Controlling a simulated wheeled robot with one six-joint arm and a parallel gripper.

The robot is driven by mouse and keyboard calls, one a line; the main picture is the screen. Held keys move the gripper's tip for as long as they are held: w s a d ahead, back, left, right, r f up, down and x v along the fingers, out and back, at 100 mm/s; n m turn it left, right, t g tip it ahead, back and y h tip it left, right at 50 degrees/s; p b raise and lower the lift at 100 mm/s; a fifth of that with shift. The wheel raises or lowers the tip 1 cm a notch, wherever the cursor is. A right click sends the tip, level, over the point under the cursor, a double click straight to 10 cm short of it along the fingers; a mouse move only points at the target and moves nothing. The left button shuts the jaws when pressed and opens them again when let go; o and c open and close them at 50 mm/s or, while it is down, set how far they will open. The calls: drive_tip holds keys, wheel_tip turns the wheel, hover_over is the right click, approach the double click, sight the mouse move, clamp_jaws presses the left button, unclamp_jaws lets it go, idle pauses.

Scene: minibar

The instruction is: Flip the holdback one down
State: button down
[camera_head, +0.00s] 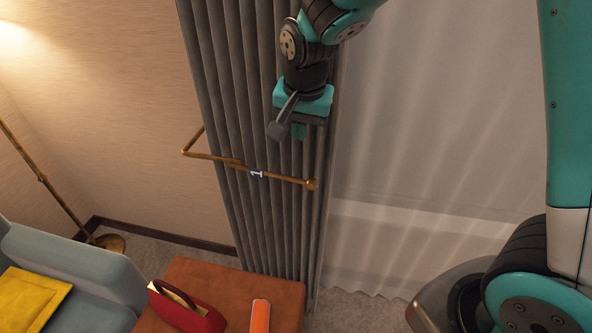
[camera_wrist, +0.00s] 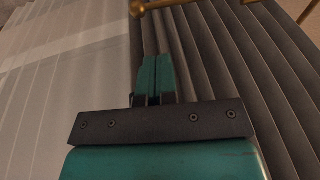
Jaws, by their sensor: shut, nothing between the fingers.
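The holdback marked 1 (camera_head: 257,174) is a brass bar running across the front of the grey pleated curtain (camera_head: 232,110). It bends back to the wall at its left, and its right end is a round knob (camera_head: 312,184). My gripper (camera_head: 298,131) is shut and empty, in front of the curtain and above the knob end, apart from the bar. In the wrist view the shut teal fingers (camera_wrist: 154,80) point toward the brass knob (camera_wrist: 137,8) at the top edge; most of the bar is cut off there.
A brown table (camera_head: 235,285) below the curtain holds a red bag (camera_head: 188,310) and an orange object (camera_head: 260,316). A blue-grey seat with a yellow cushion (camera_head: 35,298) is at lower left. A sheer curtain (camera_head: 425,120) hangs to the right.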

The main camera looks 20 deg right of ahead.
sight(295, 178)
drive_tip(key=p+x, duration=0.4)
drive_tip(key=x, duration=1)
drive_tip(key=shift+a, duration=0.1)
drive_tip(key=shift+f, duration=0.15)
